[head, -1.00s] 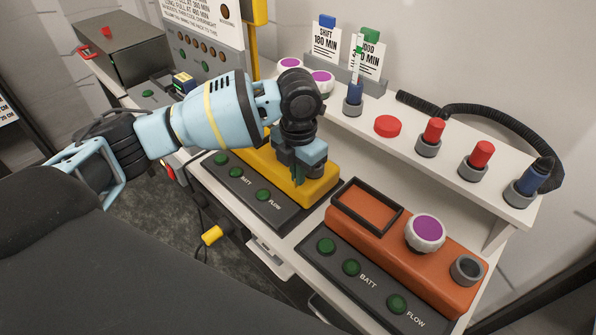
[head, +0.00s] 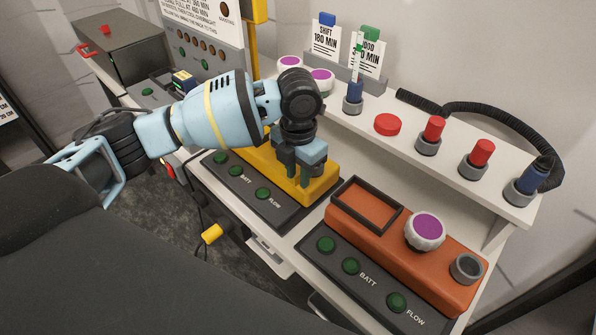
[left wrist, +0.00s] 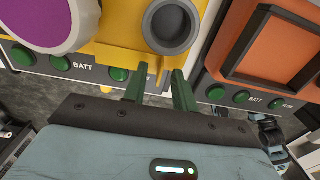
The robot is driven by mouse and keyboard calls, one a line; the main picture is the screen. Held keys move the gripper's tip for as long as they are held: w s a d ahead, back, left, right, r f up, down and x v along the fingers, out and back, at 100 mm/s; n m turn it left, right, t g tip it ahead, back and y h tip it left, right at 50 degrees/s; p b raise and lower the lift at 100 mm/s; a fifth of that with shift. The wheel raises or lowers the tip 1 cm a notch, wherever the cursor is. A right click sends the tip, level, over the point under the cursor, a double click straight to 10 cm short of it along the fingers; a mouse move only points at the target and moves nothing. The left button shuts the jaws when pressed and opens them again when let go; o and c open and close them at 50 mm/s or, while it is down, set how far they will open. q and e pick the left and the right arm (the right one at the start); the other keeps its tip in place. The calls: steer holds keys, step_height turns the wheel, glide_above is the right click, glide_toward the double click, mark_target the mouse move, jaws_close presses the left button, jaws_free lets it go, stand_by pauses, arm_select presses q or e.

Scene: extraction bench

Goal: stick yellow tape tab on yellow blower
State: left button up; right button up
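The yellow blower (head: 322,190) sits on a dark charging dock behind the orange one. In the left wrist view the yellow blower (left wrist: 118,42) fills the top middle, with a grey round port and a purple-faced cap. My left gripper (head: 298,178) is at its right end, fingers pointing down. In the left wrist view the two green fingers (left wrist: 159,88) stand apart in front of the blower's edge, with a gap and nothing clearly held between them. I cannot make out a separate yellow tape tab against the yellow body.
The orange blower (head: 345,222) with an empty framed recess is close on the right. A white shelf (head: 400,150) behind carries red and blue plugs, a red disc (head: 387,125) and label cards. A yellow plug (head: 211,234) hangs on a cable at the bench front.

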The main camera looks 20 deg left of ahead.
arm_select(q)
steer(key=shift+r, duration=3.9)
